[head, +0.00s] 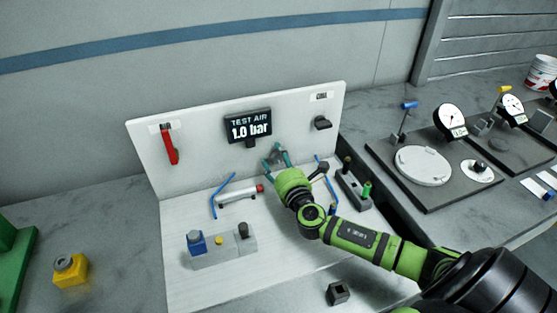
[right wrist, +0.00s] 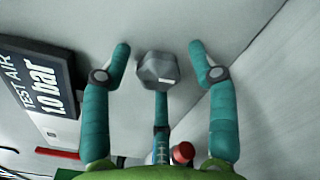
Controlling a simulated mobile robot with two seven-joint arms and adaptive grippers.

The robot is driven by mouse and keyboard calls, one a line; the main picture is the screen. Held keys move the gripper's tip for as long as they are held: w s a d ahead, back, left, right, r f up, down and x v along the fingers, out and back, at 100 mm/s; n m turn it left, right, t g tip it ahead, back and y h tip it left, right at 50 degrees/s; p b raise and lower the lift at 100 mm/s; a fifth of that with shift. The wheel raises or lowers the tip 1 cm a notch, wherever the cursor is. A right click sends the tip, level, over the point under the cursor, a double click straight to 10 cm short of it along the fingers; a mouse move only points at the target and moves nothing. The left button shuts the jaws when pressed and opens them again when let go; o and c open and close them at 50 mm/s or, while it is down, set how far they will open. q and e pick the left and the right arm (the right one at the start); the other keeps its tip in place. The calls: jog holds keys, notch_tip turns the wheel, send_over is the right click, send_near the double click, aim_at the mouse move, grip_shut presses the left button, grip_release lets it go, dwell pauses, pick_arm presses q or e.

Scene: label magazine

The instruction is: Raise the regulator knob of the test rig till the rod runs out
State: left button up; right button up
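The test rig is a white upright panel (head: 200,135) on a white base board. Its display (head: 248,127) reads "TEST AIR 1.0 bar". In the right wrist view, a grey faceted knob (right wrist: 158,72) stands between the spread fingers of my right gripper (right wrist: 160,52), with a gap on both sides. In the head view, my right gripper (head: 276,153) is close to the panel, below and right of the display, and largely hides the knob. A grey cylinder (head: 238,196) with a red end lies on the base; no extended rod is discernible. My left gripper is not in view.
A red lever (head: 169,144) is at the panel's left and a black knob (head: 322,122) at its right. A valve block (head: 218,253) with a blue part stands in front. Dial gauge stands (head: 450,120) are on the right bench. A yellow block (head: 70,270) sits left.

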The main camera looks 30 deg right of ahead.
jog(key=v, duration=1.2)
jog(key=shift+r, duration=0.1)
dwell(1.5)
jog(key=w+r+n+p, duration=0.1)
jog(key=r+p, duration=0.1)
jog(key=w+r+n+p, duration=0.1)
jog(key=r+n+p, duration=0.1)
jog(key=r, duration=0.1)
jog(key=w+r+n+p, duration=0.1)
jog(key=r+n+p, duration=0.1)
jog(key=shift+w+d+r, duration=0.15)
jog(key=shift+d+r, duration=0.25)
jog(key=shift+n, duration=0.6)
jog(key=f, duration=0.5)
jog(key=f+b, duration=0.1)
jog(key=f, duration=0.2)
jog(key=shift+w, duration=0.25)
jog(key=p+x, duration=0.1)
jog(key=x, duration=0.6)
jog(key=shift+w+d+r, duration=0.1)
jog(key=shift+w+r, duration=0.05)
jog(key=shift+w, duration=0.1)
